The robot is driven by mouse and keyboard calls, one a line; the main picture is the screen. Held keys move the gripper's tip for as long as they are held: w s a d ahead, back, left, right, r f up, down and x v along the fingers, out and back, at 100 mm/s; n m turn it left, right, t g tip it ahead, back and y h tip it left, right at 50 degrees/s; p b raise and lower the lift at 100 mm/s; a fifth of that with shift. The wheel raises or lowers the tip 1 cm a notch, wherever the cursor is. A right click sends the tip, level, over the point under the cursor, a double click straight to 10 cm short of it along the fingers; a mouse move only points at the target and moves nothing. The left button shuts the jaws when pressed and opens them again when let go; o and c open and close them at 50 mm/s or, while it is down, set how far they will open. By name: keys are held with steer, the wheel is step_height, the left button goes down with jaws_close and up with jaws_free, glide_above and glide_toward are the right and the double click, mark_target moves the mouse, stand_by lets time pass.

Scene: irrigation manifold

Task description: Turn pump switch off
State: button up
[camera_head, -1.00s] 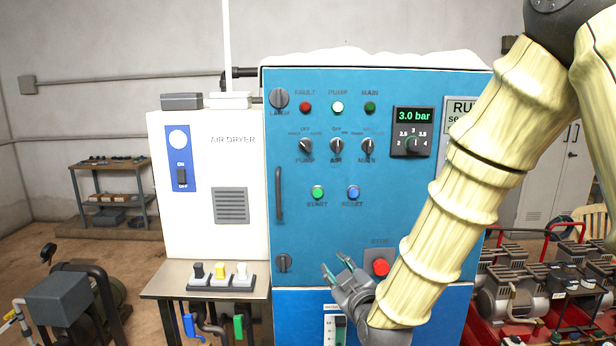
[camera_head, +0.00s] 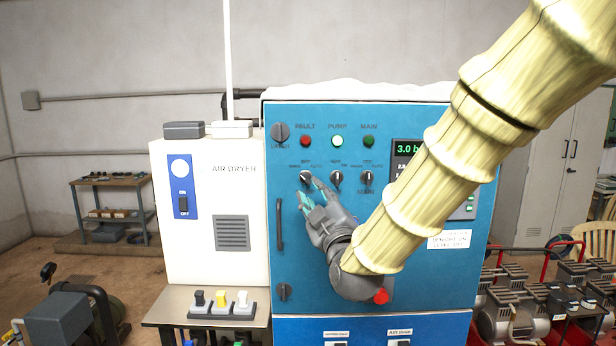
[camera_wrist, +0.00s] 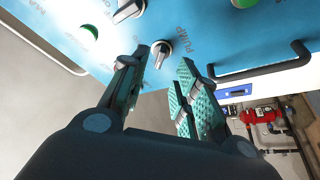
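The pump switch (camera_head: 306,177) is a dark rotary knob with a pale pointer, at the left of a row of three knobs on the blue panel (camera_head: 420,290). Its exact setting is hard to read. The knob also shows in the wrist view (camera_wrist: 162,51) beside the PUMP label. My gripper (camera_head: 309,191) is open and empty, its teal-padded fingers just below the knob in the head view. In the wrist view the knob appears just beyond the gap between my fingertips (camera_wrist: 166,58); I cannot tell whether they touch it. The pump lamp (camera_head: 337,141) is lit pale green.
The air switch (camera_head: 336,177) and main switch (camera_head: 366,178) sit close to the right. A door handle (camera_head: 279,224) stands out at the panel's left. The white air dryer (camera_head: 230,185) is further left. The red stop button (camera_head: 381,297) is beside my wrist.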

mark_target(307, 180)
steer(key=shift+p+x, duration=1.3)
steer(key=shift+x, duration=1.55)
jaws_close()
